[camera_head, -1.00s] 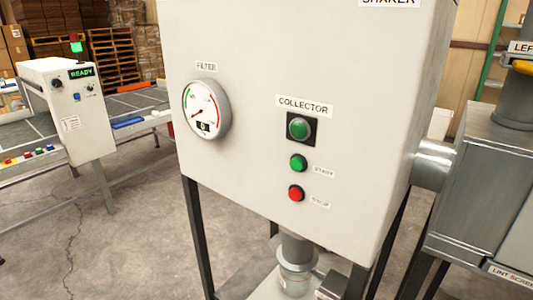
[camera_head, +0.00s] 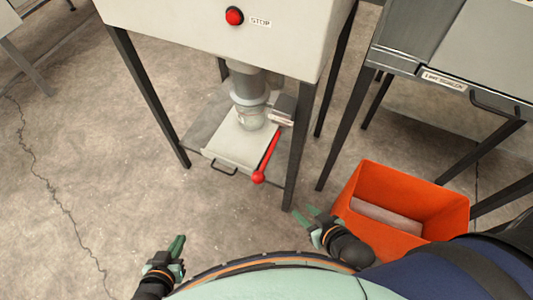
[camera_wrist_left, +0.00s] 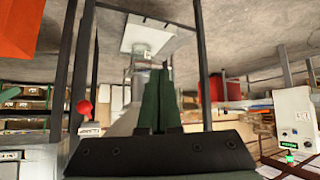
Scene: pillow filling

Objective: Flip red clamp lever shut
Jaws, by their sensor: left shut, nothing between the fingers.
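The red clamp lever (camera_head: 267,158) shows in the head view under the collector cabinet, at the right side of the white drawer plate. It slants down toward me and ends in a red ball knob. Its upper end is near a grey block (camera_head: 284,106) beside the grey outlet pipe (camera_head: 249,88). My left gripper (camera_head: 178,243) is low and left of the lever, well apart from it. Its green fingers are together and empty in the left wrist view (camera_wrist_left: 157,98). My right gripper (camera_head: 309,218) is below and right of the lever, apart from it, with fingers spread.
An orange bin (camera_head: 452,209) with a pale block inside stands right of my right gripper. Dark cabinet legs (camera_head: 299,150) flank the lever area. A lint screen unit (camera_head: 445,77) stands at the right. The concrete floor at the left is clear.

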